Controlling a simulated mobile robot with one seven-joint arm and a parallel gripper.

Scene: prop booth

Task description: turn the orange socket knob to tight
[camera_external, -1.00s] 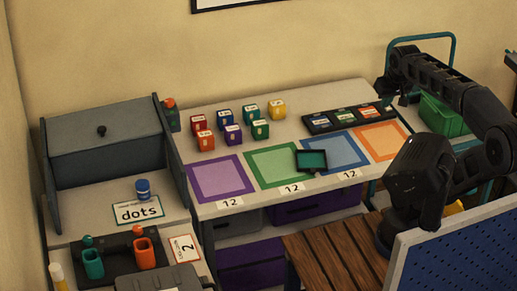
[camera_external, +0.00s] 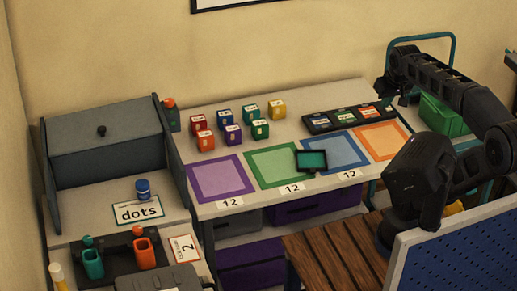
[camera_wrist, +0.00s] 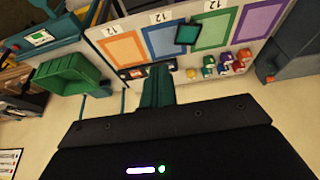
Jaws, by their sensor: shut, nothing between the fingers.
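The orange socket (camera_external: 145,254) stands on a dark base at the lower left of the external view. A small orange knob (camera_external: 138,231) sits just behind it; its setting is too small to read. A teal socket (camera_external: 93,263) with a teal knob (camera_external: 87,241) stands to its left. My gripper (camera_external: 384,91) is far off at the upper right, above the back of the table near the dark tray. Its fingers (camera_wrist: 158,88) show shut and empty in the wrist view. The orange socket does not show clearly in the wrist view.
A table holds coloured squares, several small blocks (camera_external: 233,135), a small dark tray (camera_external: 311,161) and a dark rack (camera_external: 348,118). A grey cabinet (camera_external: 105,140) stands behind the sockets. A blue pegboard (camera_external: 460,240) is at the lower right, a green bin (camera_wrist: 68,74) on the right.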

